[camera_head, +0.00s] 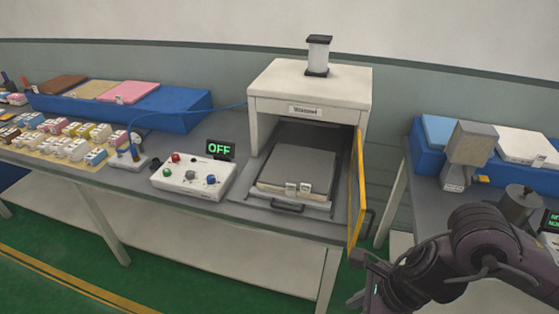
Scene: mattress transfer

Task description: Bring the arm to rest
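My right arm comes in from the lower right. Its gripper (356,278) is low, just below the yellow door of the machine. Its two fingers look apart, with nothing seen between them. I cannot tell whether the upper finger touches the door. My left arm and gripper are not in view.
The white machine (275,83) stands on the table with its yellow door (357,190) open. A grey slab (297,168) lies on a pulled-out tray (262,201). A control box (193,180) and a sign reading OFF (220,149) stand left.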

